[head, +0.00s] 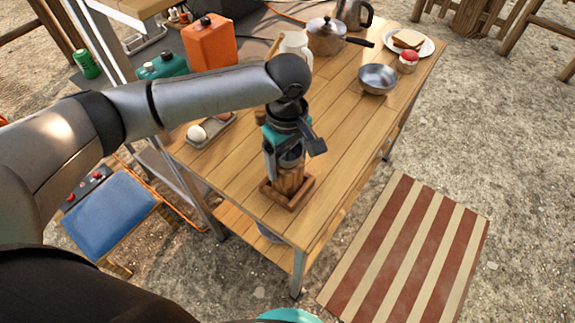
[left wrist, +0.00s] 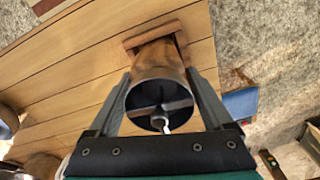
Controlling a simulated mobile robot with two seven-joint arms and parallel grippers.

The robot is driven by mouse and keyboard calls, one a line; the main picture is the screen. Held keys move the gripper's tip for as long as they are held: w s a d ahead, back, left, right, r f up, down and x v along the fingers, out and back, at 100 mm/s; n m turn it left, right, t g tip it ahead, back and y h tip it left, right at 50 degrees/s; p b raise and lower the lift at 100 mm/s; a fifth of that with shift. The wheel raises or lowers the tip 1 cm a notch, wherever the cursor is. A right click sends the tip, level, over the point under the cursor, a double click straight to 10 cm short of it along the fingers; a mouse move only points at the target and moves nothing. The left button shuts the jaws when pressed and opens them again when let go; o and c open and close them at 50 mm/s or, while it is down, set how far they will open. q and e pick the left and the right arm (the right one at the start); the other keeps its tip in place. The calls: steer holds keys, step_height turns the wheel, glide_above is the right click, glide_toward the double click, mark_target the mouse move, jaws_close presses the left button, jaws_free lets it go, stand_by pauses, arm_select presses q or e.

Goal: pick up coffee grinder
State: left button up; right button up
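The coffee grinder (head: 291,178) stands upright at the near corner of the wooden table, with its wooden lower part in a square wooden tray (head: 268,193). My left gripper (head: 285,160) points down over it and hides much of its upper part in the head view. In the left wrist view the grinder (left wrist: 158,92) shows its round metal top with a cross bar, between the two fingers of my left gripper (left wrist: 160,78). The fingers are close along both sides; I cannot tell whether they press on it. My right gripper is not in view.
A small tray with an egg (head: 197,133) lies left of the grinder. A metal bowl (head: 377,79), a pot (head: 327,38) and a plate with bread (head: 424,47) stand further back. The table right of the grinder is bare. A striped mat (head: 405,255) lies on the ground.

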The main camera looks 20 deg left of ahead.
arm_select(q)
jaws_close()
stand_by(0.5)
steer(key=shift+r, duration=0.1)
